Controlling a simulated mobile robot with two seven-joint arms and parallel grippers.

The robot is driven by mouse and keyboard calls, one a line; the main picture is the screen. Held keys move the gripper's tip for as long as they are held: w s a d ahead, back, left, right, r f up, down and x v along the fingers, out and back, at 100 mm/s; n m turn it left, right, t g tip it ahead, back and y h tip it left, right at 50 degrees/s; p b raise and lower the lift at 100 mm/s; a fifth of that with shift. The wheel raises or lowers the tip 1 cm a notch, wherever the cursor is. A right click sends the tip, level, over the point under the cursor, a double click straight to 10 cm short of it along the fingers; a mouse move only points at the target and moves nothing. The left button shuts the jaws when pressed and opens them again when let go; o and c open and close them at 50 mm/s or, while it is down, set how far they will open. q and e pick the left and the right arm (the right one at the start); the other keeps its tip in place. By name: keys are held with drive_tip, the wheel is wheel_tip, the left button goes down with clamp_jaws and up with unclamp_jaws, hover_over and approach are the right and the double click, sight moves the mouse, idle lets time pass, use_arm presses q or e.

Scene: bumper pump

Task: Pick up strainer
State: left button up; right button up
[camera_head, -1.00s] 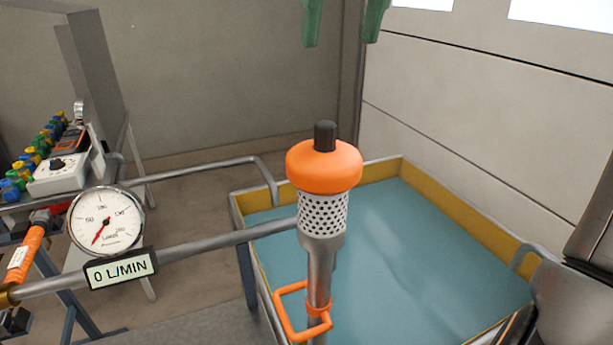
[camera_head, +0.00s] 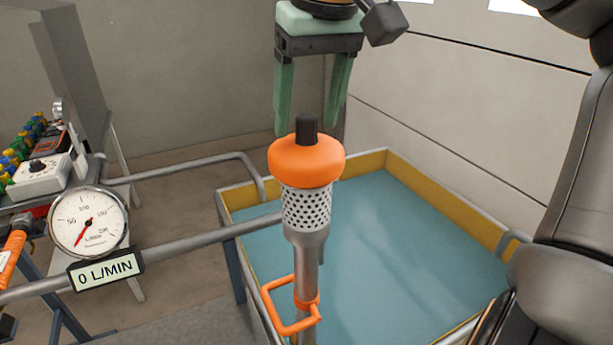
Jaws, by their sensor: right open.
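The strainer (camera_head: 306,208) is a pale perforated cylinder under an orange round cap (camera_head: 306,166) with a black knob (camera_head: 307,129) on top. It sits upright on a grey metal pipe in the middle of the view. My right gripper (camera_head: 308,132) points down with two green fingers, one on each side of the black knob in the picture. It is open and holds nothing. I cannot tell its exact depth relative to the knob. My left gripper is not in view.
A yellow-rimmed tank (camera_head: 420,175) with blue water lies behind and right of the strainer. An orange handle (camera_head: 290,310) sticks out from the pipe below. A round gauge (camera_head: 88,222) and a "0 L/MIN" display (camera_head: 106,270) are at left on a horizontal pipe.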

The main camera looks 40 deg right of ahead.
clamp_jaws()
idle(0.5)
idle(0.9)
